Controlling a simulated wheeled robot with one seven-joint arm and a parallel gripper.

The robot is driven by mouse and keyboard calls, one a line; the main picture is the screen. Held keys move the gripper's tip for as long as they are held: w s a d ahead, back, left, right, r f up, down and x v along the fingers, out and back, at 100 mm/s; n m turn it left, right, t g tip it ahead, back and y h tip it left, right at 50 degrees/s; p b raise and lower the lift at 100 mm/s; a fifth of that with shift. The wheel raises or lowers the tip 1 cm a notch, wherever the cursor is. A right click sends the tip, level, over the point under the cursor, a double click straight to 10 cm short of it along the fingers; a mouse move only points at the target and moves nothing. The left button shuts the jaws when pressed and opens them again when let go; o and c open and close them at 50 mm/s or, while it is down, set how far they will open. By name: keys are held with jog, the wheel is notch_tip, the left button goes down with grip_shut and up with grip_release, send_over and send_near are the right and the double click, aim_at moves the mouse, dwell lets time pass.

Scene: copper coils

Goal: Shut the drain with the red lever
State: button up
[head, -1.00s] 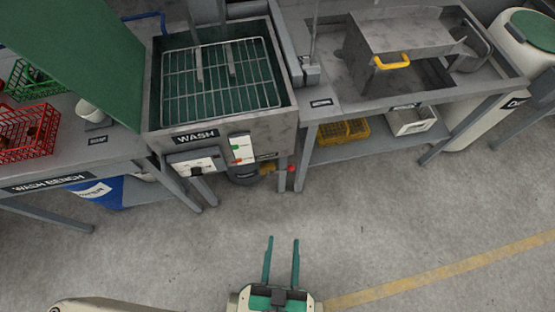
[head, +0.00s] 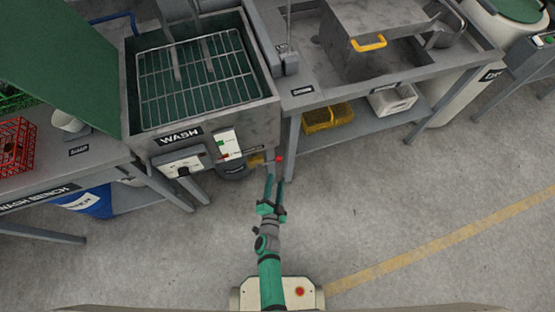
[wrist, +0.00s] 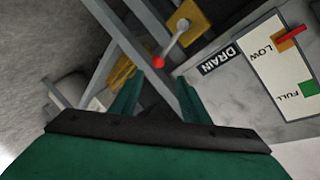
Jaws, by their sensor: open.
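The drain lever has a red ball end (head: 279,158) and sticks out at the lower right of the wash tank (head: 262,115). In the wrist view its red ball (wrist: 158,62) sits on a grey rod running to a brass-coloured valve (wrist: 188,22). My gripper (head: 274,180) is open and empty, just in front of and below the ball in the head view. In the wrist view the ball shows just beyond my fingertips (wrist: 158,92), roughly between them; I see no contact. A DRAIN label (wrist: 217,59) is beside the valve.
A level gauge (wrist: 280,65) has a red pointer near LOW. A wire rack (head: 195,80) lies in the tank. The metal bench (head: 300,100) and its legs stand close right of the lever. The wash bench (head: 60,165) is at left. The front floor is clear.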

aim_at(278, 160)
jog(key=shift+m, duration=0.3)
jog(key=x, duration=1.3)
jog(key=shift+f, duration=0.35)
grip_shut()
